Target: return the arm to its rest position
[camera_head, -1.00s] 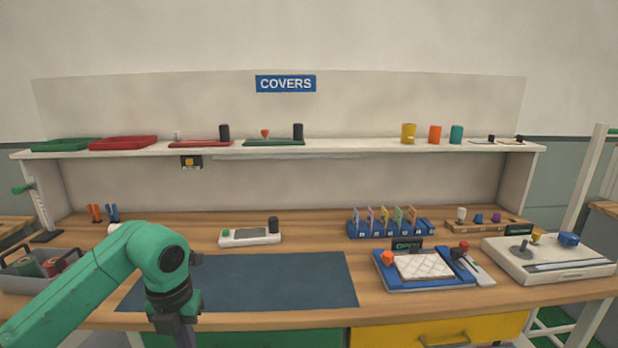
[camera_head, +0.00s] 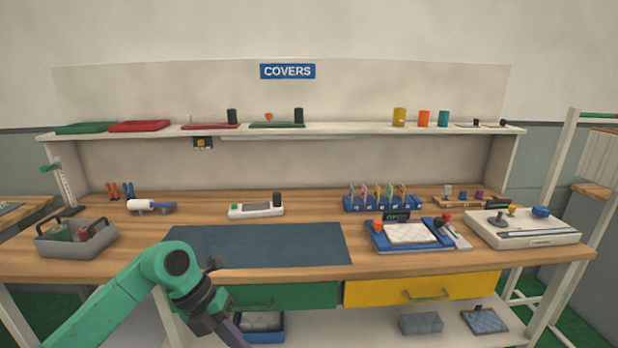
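My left arm (camera_head: 152,283) comes in from the lower left, green with a dark wrist. It hangs in front of the bench's front edge, below the dark blue mat (camera_head: 258,245). Its gripper is mostly cut off by the bottom of the frame, so its fingers do not show. My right arm and gripper are not in view. A white quilted mattress piece (camera_head: 410,233) lies in a blue tray (camera_head: 378,243) on the right half of the bench.
A grey bin (camera_head: 70,247) with rolls stands at the bench's left. A blue rack (camera_head: 381,205) and a white device (camera_head: 520,229) stand at the right. Green (camera_head: 290,296) and yellow (camera_head: 420,289) drawers are below. The dark mat is clear.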

